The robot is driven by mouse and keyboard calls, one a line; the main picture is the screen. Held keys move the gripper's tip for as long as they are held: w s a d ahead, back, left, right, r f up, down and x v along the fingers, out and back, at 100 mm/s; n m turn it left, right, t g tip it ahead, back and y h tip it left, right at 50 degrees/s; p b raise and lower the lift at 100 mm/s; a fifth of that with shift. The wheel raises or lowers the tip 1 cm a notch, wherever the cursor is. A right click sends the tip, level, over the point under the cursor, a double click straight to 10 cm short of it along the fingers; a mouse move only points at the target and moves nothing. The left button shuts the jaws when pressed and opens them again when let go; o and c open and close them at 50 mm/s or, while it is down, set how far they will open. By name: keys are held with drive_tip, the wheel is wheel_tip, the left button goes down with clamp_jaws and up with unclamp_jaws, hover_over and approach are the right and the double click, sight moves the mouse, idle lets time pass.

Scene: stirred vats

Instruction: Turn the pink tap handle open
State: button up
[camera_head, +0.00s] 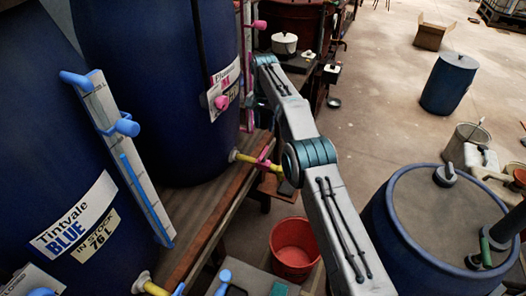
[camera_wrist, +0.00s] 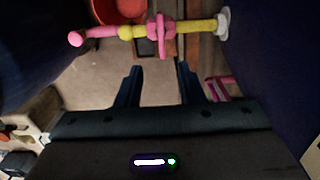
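The pink tap handle (camera_head: 265,156) sits across a yellow tap pipe (camera_head: 246,158) low on the dark blue vat (camera_head: 165,90) with a pink label. In the wrist view, the pink handle (camera_wrist: 161,34) stands crosswise on the yellow pipe (camera_wrist: 195,27), between a white flange (camera_wrist: 223,22) and a pink spout end (camera_wrist: 76,39). My gripper (camera_wrist: 163,88) is open, with two dark fingers apart and nothing between them. The handle lies beyond the fingertips, roughly centred between them, with a visible gap. In the head view my arm hides most of the gripper.
A red bucket (camera_head: 294,248) stands on the floor below the tap. A wooden shelf (camera_head: 215,215) carries the vats. The Tintvale Blue vat (camera_head: 50,150) stands nearer at left. A blue-rimmed vat (camera_head: 430,225) is at right. Open floor (camera_head: 385,110) lies beyond my arm.

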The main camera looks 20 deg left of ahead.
sight(263, 151)
wheel_tip(263, 151, down, 14)
drive_tip(key=shift+a+f+b, duration=0.1)
drive_tip(key=shift+a+b, duration=0.05)
drive_tip(key=shift+b, duration=0.45)
clamp_jaws()
